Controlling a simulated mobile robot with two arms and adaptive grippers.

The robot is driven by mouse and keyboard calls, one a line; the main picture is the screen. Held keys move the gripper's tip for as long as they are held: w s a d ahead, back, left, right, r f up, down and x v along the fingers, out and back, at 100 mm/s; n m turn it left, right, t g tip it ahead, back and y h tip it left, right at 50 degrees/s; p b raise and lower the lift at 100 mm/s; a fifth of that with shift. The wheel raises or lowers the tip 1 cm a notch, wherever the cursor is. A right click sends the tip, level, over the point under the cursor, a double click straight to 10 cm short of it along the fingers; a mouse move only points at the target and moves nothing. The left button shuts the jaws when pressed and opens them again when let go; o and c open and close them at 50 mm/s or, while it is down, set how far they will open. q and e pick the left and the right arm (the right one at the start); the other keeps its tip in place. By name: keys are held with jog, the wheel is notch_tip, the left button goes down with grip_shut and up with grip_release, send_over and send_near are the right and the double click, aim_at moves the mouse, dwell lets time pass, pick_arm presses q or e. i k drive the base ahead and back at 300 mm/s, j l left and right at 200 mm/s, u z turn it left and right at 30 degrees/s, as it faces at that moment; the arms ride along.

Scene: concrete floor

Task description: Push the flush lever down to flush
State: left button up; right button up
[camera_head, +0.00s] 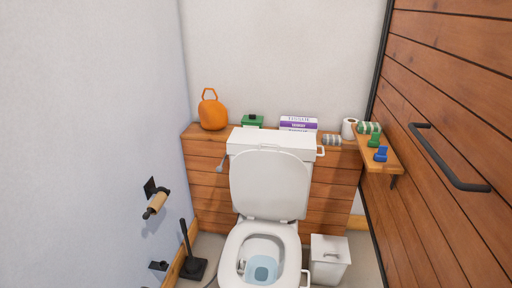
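The white toilet (265,205) stands at the centre with its lid raised against the tank (270,142). The seat is down and bluish water shows in the bowl. A small grey lever-like piece (220,166) sticks out at the tank's left side and slants downward; it looks like the flush lever. A small white loop (321,150) juts out at the tank's right side; I cannot tell its function. Neither of my grippers is in view.
A wooden ledge (208,134) behind the toilet holds an orange container (213,112), tissue boxes (298,124) and rolls. A toilet-roll holder (155,199), toilet brush (190,258) and white bin (329,260) flank the toilet. A wooden wall with a dark handle (445,165) is right.

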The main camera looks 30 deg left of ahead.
aim_at(219, 169)
jog(key=u, duration=1.1)
